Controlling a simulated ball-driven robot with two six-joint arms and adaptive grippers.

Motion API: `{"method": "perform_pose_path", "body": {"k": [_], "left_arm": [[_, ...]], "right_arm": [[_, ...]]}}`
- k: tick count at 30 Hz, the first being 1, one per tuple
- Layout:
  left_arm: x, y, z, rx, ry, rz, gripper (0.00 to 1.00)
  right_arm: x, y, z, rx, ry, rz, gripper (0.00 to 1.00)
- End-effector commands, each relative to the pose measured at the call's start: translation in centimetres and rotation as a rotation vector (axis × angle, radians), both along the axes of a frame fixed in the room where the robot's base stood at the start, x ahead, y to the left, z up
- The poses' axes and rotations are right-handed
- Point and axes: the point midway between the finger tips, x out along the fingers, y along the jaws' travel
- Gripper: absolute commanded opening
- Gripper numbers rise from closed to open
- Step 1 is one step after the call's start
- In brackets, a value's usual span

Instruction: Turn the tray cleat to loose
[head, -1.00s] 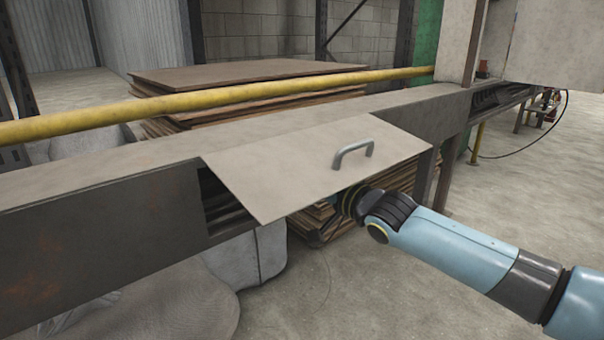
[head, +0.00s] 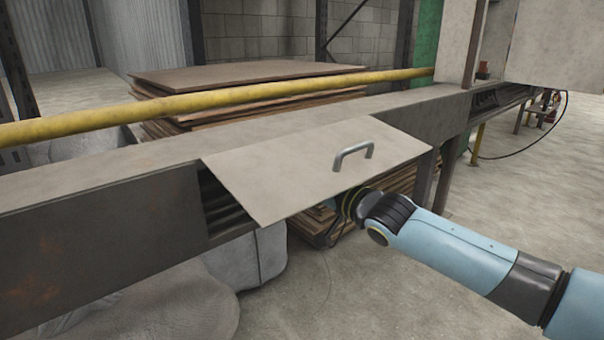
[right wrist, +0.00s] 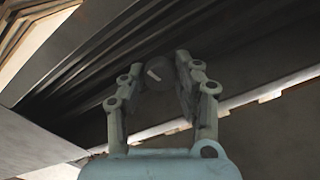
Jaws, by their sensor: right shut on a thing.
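The tray cleat appears as a small dark round knob with a pale mark (right wrist: 156,71) under the metal beam in the right wrist view. My right gripper (right wrist: 154,78) is shut on it, with one finger on each side. The view is dark, so which way the cleat is turned cannot be told. In the head view the raised flap hides the cleat and most of my right gripper; my right wrist shows below the flap's lower edge. My left gripper is in neither current view.
The sloping flap (head: 290,175) with a grey handle (head: 353,154) overhangs my right wrist. The long metal beam (head: 90,240) runs across, with a yellow rail (head: 250,92) behind it. Stacked boards (head: 240,75) stand behind. The floor at right is open.

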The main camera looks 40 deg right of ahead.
Motion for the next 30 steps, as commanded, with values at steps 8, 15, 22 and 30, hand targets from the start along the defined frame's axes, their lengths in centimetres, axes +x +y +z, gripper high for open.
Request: {"method": "perform_pose_path", "body": {"k": [8, 15, 22, 30], "left_arm": [[-0.1, 0.2, -0.3, 0.006, 0.009, 0.001, 0.4], [-1.3, 0.9, -1.7, 0.02, 0.053, 0.005, 0.4], [-2.8, 1.6, -3.1, 0.034, 0.101, 0.009, 0.4], [-4.9, 2.5, -7.4, 0.039, 0.113, 0.014, 0.4]], "right_arm": [[0.0, 0.0, 0.0, -0.26, -0.019, -0.001, 0.0], [0.0, 0.0, 0.2, -0.487, -0.036, -0.002, 0.0], [0.0, 0.0, 0.2, -0.704, -0.053, -0.001, 0.0], [-0.1, 0.1, 0.1, -0.959, -0.072, 0.0, 0.0]]}}
